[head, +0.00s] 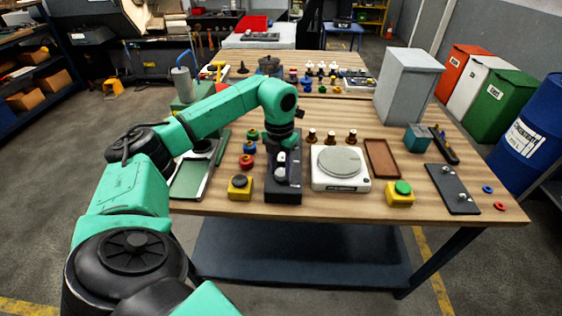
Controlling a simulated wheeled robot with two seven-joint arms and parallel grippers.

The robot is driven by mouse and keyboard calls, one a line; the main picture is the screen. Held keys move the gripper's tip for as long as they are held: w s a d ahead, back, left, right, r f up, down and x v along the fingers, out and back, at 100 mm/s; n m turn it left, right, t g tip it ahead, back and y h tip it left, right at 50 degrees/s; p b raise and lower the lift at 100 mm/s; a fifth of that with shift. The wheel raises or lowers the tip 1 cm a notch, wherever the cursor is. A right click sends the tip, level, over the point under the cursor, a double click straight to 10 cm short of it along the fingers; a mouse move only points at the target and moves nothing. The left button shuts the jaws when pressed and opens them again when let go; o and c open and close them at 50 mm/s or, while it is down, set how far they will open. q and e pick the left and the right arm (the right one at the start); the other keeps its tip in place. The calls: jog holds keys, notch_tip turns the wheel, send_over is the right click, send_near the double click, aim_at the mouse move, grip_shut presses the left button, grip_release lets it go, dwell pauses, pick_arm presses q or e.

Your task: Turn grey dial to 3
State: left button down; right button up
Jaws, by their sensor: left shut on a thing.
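A narrow black box (284,193) stands near the front edge of the wooden table, with small pale grey parts on its upper face. My left arm reaches in from the left, and my left gripper (282,154) points down over the back part of this box. It is shut on what looks like the grey dial on the box. The fingers and wrist cover most of the dial, so its pointer and any numbers cannot be read. My right gripper is not in view.
A white scale (341,184) stands close on the right of the box. A yellow box with a black button (240,187) is close on the left; another has a green button (400,193). A tall grey box (407,85) stands farther back. A brown tray (382,158) lies right of the scale.

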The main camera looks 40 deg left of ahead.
pick_arm(q)
jog(key=m, duration=0.6)
jog(key=shift+w+r+p, duration=0.1)
jog(key=shift+r+p, duration=0.05)
jog(key=shift+p, duration=0.2)
jog(key=m, duration=0.5)
jog(key=shift+m, duration=0.3)
jog(key=shift+c, duration=2.1)
grip_release()
